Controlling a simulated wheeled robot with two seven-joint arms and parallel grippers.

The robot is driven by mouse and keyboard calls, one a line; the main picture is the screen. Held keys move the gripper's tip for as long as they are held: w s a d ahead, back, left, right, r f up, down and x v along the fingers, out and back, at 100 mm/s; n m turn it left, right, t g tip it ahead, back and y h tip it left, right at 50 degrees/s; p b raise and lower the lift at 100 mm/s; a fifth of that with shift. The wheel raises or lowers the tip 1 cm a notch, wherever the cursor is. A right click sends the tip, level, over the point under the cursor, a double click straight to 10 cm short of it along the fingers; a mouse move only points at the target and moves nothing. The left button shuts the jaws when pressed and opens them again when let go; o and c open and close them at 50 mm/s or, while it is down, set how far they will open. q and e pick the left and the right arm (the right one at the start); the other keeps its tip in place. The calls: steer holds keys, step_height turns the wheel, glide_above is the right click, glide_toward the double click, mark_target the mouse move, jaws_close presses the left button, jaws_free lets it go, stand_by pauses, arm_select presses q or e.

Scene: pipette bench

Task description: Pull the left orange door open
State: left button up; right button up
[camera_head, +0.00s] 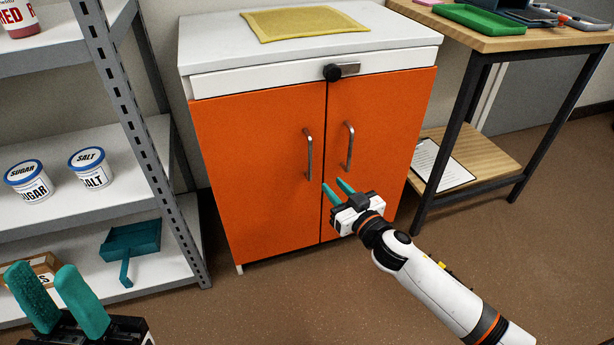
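A white-topped cabinet has two orange doors, both closed. The left orange door (262,175) has a vertical metal handle (308,154) near the middle seam. The right orange door (385,130) has a matching handle (349,147). My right gripper (336,187) is in front of the doors, below the two handles near the seam. Its teal fingers are apart, with nothing seen between them. I see no contact with a handle. My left gripper (57,290) is at the bottom left, in front of the shelf and away from the cabinet. Its teal fingers are apart and empty.
A grey metal shelf (70,135) with sugar and salt tubs and a teal dustpan (130,247) stands at the left. A wooden table (500,38) with a lower shelf stands at the right. A yellow cloth (302,23) lies on the cabinet. The floor before the cabinet is clear.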

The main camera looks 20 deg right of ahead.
mark_target(311, 161)
steer(key=b+x, duration=0.2)
steer(key=x, duration=1)
steer(key=shift+a+r+b, duration=0.1)
steer(key=shift+b, duration=0.25)
steer(key=shift+c, duration=0.6)
jaws_close()
